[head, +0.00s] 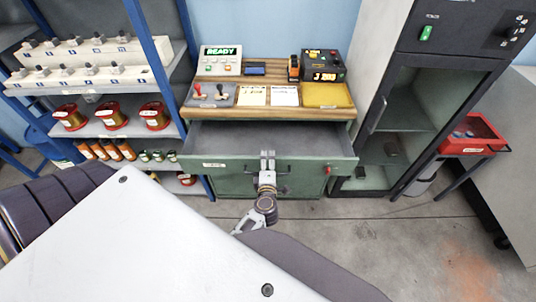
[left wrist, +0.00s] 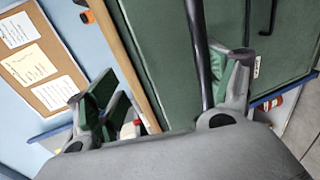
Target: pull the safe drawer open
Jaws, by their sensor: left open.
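The green drawer (head: 210,164) of the bench stands pulled out, and its grey, empty inside (head: 265,138) shows from above. Its dark bar handle (head: 285,175) runs along the front, partly hidden by my gripper. My left gripper (head: 267,155) is at the middle of the drawer front, with its fingers pointing towards the bench. In the left wrist view the left gripper (left wrist: 165,90) is open. The dark handle bar (left wrist: 198,50) passes between the fingers, close to the right-hand one; I cannot tell whether they touch. My right gripper does not show.
The wooden bench top (head: 240,112) holds a READY panel (head: 219,60), a yellow tray (head: 327,95) and a black box (head: 323,66). A shelf with red spools (head: 112,116) stands left, a dark glass-door cabinet (head: 415,110) right. The floor (head: 400,235) at front right is clear.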

